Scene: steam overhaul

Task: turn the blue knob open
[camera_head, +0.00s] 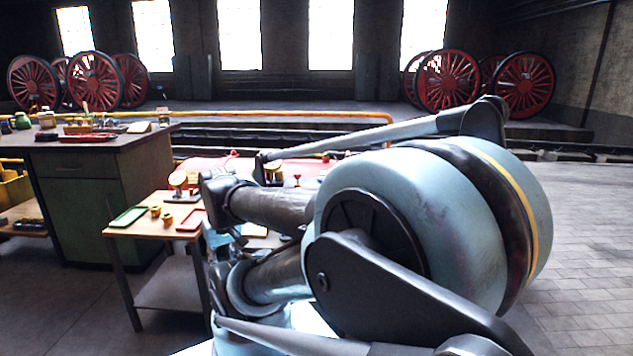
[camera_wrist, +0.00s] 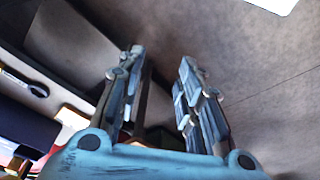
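I cannot make out a blue knob in either view. In the head view, my large pale-blue arm covers the middle and right of the picture and may hide it. My gripper (camera_wrist: 161,56) shows in the wrist view with its two fingers apart and nothing between them. It points over bare grey floor, and no knob is near the fingertips. In the head view I cannot make out the fingers. A red surface (camera_head: 213,163) with small fittings on it shows partly behind my arm.
A small wooden table (camera_head: 120,234) holds a green tray (camera_head: 129,217), a red tray (camera_head: 190,221) and small brass pieces. A green workbench (camera_head: 75,200) with tools stands at the left. Red spoked wheels (camera_head: 95,80) stand at the back. Paved floor at the right is clear.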

